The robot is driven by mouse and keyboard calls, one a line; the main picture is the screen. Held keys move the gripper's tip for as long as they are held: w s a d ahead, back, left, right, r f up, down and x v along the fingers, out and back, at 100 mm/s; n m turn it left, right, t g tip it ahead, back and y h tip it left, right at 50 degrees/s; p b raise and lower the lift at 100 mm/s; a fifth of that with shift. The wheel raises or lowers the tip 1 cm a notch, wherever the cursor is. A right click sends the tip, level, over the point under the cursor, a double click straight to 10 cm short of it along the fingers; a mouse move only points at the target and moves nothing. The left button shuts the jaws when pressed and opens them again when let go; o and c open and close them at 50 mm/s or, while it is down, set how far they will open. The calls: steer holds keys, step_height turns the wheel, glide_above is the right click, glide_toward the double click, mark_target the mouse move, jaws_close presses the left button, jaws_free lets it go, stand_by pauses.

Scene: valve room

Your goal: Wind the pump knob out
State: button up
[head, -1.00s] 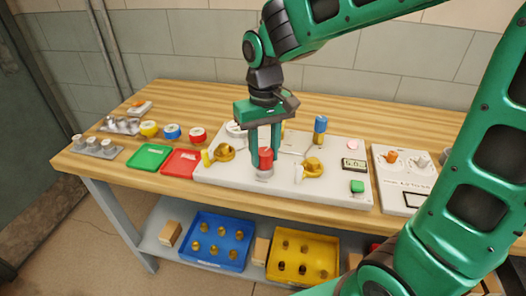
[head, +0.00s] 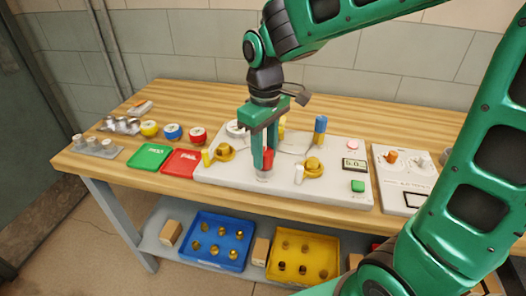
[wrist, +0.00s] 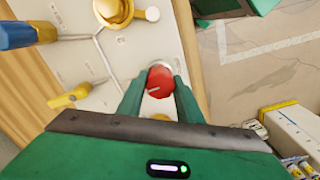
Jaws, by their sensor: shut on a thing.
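The pump knob (head: 268,158) is a red cap on a pale metal collar, standing on the white panel (head: 232,181). In the wrist view the red knob (wrist: 160,82) shows its top with a dark mark near its left edge. My gripper (head: 264,165) points down from above with its two green fingers shut on the knob's sides. In the head view one finger covers part of the knob. The fingers also show on both sides of it in the wrist view (wrist: 158,92).
Brass valves (head: 313,168) stand close by on the panel, with a blue-handled one (head: 320,128) behind. A display (head: 354,164) and green button (head: 357,186) are to the right. Green (head: 150,157) and red trays (head: 182,162) lie left. My arm fills the right side.

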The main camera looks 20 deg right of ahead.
mark_target(266, 150)
steer(key=shift+d, duration=0.1)
steer(key=o, duration=1)
steer(key=shift+o, duration=0.2)
steer(key=shift+r, duration=0.1)
step_height(266, 150, up, 11)
steer(key=shift+f, duration=0.2)
